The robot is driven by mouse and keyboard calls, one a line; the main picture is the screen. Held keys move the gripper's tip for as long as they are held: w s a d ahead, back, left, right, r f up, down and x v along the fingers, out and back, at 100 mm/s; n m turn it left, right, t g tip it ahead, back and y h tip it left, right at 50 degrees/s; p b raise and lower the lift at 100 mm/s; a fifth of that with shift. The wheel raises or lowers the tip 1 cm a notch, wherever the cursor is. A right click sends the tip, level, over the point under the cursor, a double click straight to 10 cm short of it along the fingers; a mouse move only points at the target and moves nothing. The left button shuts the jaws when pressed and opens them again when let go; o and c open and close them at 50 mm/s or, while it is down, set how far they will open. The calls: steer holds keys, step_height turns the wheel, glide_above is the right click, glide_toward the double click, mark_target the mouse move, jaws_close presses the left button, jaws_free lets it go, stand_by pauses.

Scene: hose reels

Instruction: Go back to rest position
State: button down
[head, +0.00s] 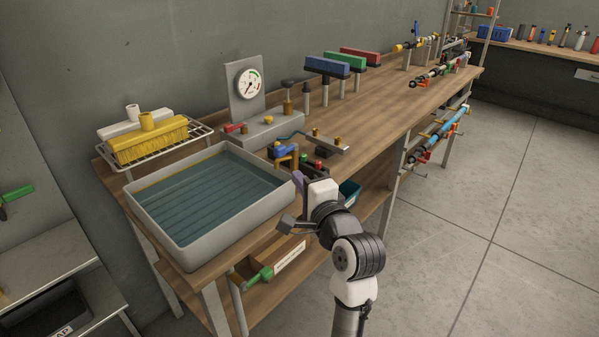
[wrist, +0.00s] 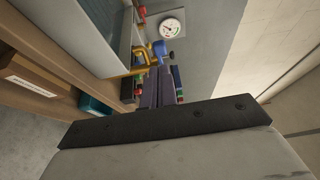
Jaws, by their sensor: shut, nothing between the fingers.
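My gripper (head: 298,181) is at the front edge of the wooden workbench (head: 385,84), beside the right end of the grey water basin (head: 160,230). In the wrist view, my gripper's two purple-grey fingers (wrist: 158,88) lie together with nothing between them. My arm reaches up from the bottom of the head view and hides part of the bench front. The fingertips point towards a blue and yellow fitting (head: 284,152), which also shows in the wrist view (wrist: 155,54). I cannot tell how far apart they are.
A gauge (head: 249,83) stands on the bench, with blue, green and red brushes (head: 328,67) to its right. A rack holds a yellow brush (head: 148,142). Below are a teal bin (head: 349,192) and a green-handled tool (head: 262,275). Clear floor (head: 475,225) lies right.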

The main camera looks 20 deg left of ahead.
steer(key=shift+s+d+r, duration=0.1)
steer(key=shift+s+d, duration=0.2)
steer(key=shift+s, duration=0.3)
steer(key=shift+s+d+f, duration=0.1)
steer(key=shift+s+d, duration=0.15)
steer(key=shift+s, duration=0.35)
steer(key=shift+s+d+r, duration=0.1)
steer(key=shift+s+d, duration=0.2)
steer(key=shift+s, duration=0.3)
